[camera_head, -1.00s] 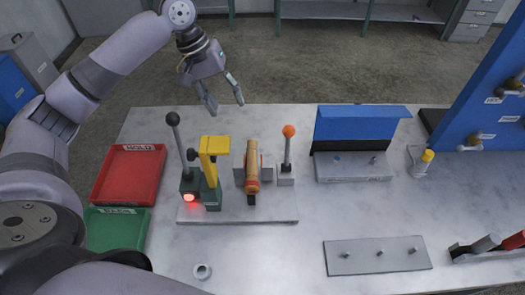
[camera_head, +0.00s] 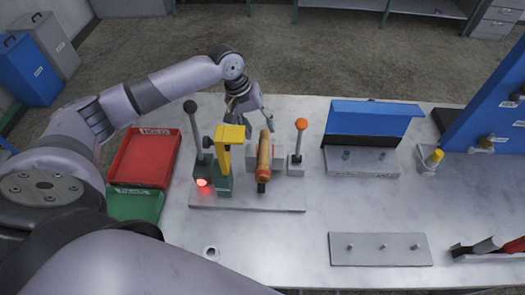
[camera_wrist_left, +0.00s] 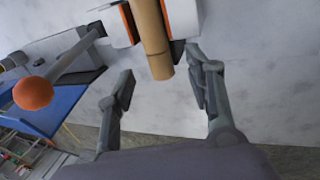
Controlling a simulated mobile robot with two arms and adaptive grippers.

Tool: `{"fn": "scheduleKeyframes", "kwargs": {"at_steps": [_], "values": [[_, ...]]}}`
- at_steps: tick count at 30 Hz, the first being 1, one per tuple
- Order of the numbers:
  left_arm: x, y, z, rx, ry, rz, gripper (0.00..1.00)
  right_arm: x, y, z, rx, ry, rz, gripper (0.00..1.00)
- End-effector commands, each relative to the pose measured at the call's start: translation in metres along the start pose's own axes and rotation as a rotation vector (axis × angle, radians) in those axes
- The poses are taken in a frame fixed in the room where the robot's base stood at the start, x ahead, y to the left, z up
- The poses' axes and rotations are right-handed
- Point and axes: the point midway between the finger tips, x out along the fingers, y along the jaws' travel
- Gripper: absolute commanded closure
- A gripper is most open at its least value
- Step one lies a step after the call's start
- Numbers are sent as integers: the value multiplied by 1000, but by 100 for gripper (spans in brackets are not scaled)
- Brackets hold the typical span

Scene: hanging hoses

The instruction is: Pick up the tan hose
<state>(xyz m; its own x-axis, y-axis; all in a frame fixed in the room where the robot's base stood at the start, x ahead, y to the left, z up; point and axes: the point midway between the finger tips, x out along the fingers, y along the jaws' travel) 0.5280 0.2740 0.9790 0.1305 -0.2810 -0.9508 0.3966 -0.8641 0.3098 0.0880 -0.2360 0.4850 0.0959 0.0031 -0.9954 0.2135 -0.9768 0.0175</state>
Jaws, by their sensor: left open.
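The tan hose (camera_head: 264,155) is a short tan tube with a reddish band near its front end. It lies in a grey clamp fixture on a plate on the table. In the left wrist view the tan hose (camera_wrist_left: 153,38) shows near the top centre, its end pointing toward my fingers. My left gripper (camera_head: 250,122) is behind the hose's far end, open and empty. In the left wrist view the fingers (camera_wrist_left: 160,85) are spread wide to both sides, apart from the hose. My right gripper does not show.
A yellow-topped green post (camera_head: 229,155) and a black-knobbed lever (camera_head: 194,125) stand left of the hose. An orange-knobbed lever (camera_head: 299,145) stands to its right. Red (camera_head: 144,157) and green (camera_head: 134,205) trays sit at left. A blue-covered fixture (camera_head: 370,122) is further right.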

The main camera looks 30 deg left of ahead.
Motion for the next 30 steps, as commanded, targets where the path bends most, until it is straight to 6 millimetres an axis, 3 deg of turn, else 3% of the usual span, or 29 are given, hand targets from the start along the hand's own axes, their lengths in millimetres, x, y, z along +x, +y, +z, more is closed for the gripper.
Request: {"fn": "scheduleKeyframes", "kwargs": {"at_steps": [6,15,30], "values": [[30,-1,-1,-1,-2,-1,52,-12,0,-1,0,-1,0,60],[36,-2,-1,0,0,-2,52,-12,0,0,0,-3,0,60],[36,-2,-1,0,-1,-2,85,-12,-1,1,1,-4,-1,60]]}}
